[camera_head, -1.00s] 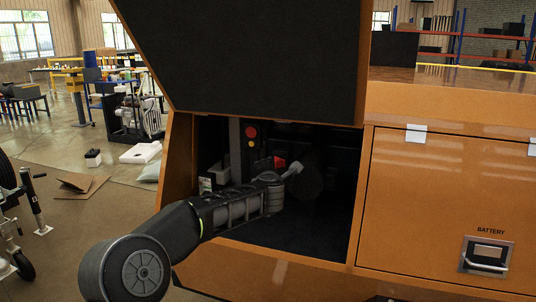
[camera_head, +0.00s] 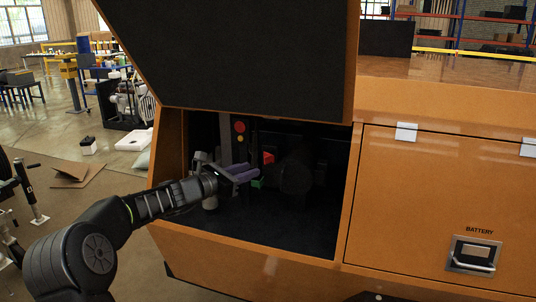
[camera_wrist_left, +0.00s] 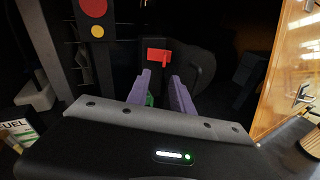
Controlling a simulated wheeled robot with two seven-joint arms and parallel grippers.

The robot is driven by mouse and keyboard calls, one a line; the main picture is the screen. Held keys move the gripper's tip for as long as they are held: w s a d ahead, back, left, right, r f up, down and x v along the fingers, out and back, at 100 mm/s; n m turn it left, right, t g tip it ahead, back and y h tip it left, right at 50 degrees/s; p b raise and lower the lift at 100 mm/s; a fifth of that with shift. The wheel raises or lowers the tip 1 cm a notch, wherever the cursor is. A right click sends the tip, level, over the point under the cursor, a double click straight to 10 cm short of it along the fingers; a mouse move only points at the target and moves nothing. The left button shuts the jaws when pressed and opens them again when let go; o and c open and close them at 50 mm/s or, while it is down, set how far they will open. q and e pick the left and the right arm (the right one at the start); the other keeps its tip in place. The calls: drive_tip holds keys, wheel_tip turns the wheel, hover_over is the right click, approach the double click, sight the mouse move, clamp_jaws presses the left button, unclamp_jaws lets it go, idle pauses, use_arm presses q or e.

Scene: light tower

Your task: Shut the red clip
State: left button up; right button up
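The red clip (camera_head: 268,157) is a small red piece at the back of the open orange compartment. In the left wrist view the red clip (camera_wrist_left: 157,56) shows as a flat red block with a short tab hanging at its right end. My left gripper (camera_head: 258,172) reaches into the compartment, its purple fingers in front of the clip and a little below it in the picture. In the left wrist view its two fingers (camera_wrist_left: 160,76) stand apart with nothing held between them, below the clip. The right gripper is not in view.
A green piece (camera_head: 258,183) lies by the fingers. A post with red and yellow round buttons (camera_head: 239,127) stands left of the clip. The raised lid (camera_head: 240,55) hangs above the arm. The compartment's orange right edge (camera_head: 348,200) bounds the opening. A dark round part (camera_head: 296,175) sits right.

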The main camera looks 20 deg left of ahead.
sight(265, 158)
use_arm(q)
drive_tip(key=shift+s+a+r+n+t+h, duration=0.15)
drive_tip(key=shift+s+a+r+h, duration=0.05)
drive_tip(key=shift+s+r+h, duration=0.3)
drive_tip(key=shift+s+a+r+n+t+h, duration=0.15)
drive_tip(key=shift+s+a+r+h, duration=0.05)
drive_tip(key=shift+s+r+h, duration=0.25)
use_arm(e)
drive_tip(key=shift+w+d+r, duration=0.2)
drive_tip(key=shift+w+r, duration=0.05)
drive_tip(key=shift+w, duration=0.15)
use_arm(q)
drive_tip(key=shift+w+r, duration=0.1)
drive_tip(key=shift+w, duration=0.05)
drive_tip(key=p+x, duration=0.1)
drive_tip(key=x, duration=0.6)
drive_tip(key=shift+w+d+p, duration=0.15)
drive_tip(key=shift+w+p, duration=0.15)
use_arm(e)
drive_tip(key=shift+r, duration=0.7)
use_arm(q)
drive_tip(key=shift+c, duration=0.5)
clamp_jaws()
